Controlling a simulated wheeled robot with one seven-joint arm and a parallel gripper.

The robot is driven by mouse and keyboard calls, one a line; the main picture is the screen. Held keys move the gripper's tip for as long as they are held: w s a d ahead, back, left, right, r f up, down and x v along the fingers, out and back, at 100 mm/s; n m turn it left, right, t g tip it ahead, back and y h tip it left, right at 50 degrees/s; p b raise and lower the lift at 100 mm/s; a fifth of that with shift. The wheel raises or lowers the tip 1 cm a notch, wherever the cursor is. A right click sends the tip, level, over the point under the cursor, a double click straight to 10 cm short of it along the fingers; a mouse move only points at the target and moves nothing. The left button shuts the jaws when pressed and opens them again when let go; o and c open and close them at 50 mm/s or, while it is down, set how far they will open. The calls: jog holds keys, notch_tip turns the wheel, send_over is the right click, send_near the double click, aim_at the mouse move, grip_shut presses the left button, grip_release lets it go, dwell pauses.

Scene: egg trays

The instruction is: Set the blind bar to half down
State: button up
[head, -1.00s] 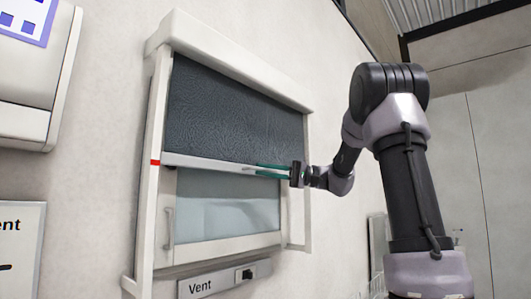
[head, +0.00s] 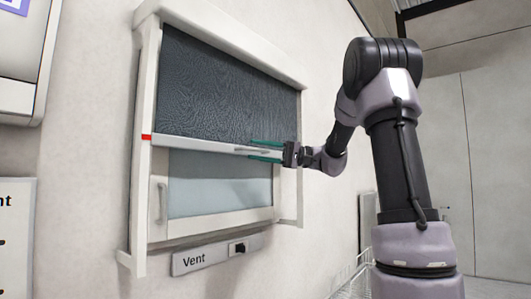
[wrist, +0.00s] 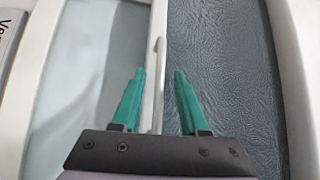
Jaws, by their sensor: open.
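The white blind bar (head: 200,145) runs across the window at the lower edge of the dark blind (head: 225,90). Its left end is about level with the red mark (head: 146,137) on the left side of the frame. My gripper (head: 252,150) is open near the bar's right part, one green finger above the bar and one below. In the wrist view, the bar (wrist: 157,90) passes between the spread fingers of my gripper (wrist: 159,71), with gaps on both sides. A small handle or catch (wrist: 160,46) shows on the bar.
A pale lower pane (head: 215,190) with a handle (head: 161,203) shows under the bar. A Vent panel (head: 205,256) with a dark switch (head: 238,248) is below the frame. A wire rack (head: 352,275) is low by my arm. Wall cabinets are at left.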

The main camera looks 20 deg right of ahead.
jog(key=v, duration=1)
jog(key=shift+d, duration=0.35)
jog(key=s+a+f+m+g+h, duration=0.1)
jog(key=s+a+f+g+h, duration=0.1)
jog(key=s+a+f+h, duration=1)
jog(key=s+d+f+m+t+h, duration=0.3)
jog(key=s+d+f+t+h, duration=0.2)
jog(key=s+d+t, duration=0.1)
jog(key=shift+s+d+f, duration=0.3)
jog(key=shift+s+d, duration=0.25)
jog(key=shift+s, duration=0.8)
